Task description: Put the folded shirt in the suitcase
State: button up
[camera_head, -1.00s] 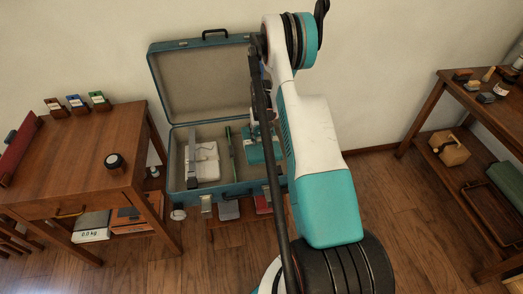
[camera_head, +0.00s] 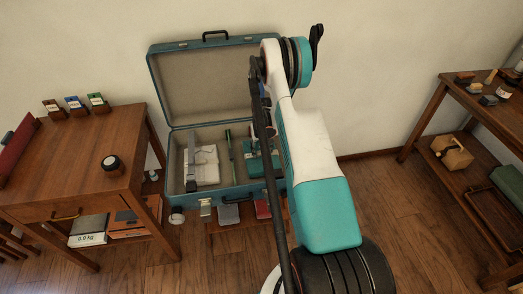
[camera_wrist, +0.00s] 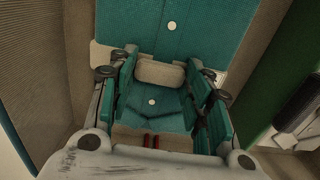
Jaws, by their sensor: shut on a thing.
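The suitcase (camera_head: 161,92) stands open against the wall, blue outside and beige inside. In the head view a teal patch that looks like the folded shirt (camera_head: 258,163) is low in its right part, partly hidden by my arm. In the wrist view the teal shirt (camera_wrist: 172,45) with pale buttons lies between and beyond the fingers. My gripper (camera_wrist: 160,73) is shut on it, inside the suitcase, with beige lining on both sides. Whether the shirt touches the suitcase floor I cannot tell. In the head view my arm hides most of my gripper.
A white folded item (camera_head: 207,165) lies in the suitcase's left part, beside a green upright strip (camera_head: 229,144). A wooden desk (camera_head: 70,155) stands left, with a dark round jar (camera_head: 111,163) on top. A wooden shelf table (camera_head: 440,95) stands right.

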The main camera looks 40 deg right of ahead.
aim_at(262, 152)
jog(key=o, duration=1.4)
jog(key=shift+c, duration=0.2)
notch_tip(262, 152, up, 12)
jog(key=p, duration=0.4)
jog(key=shift+r, duration=0.15)
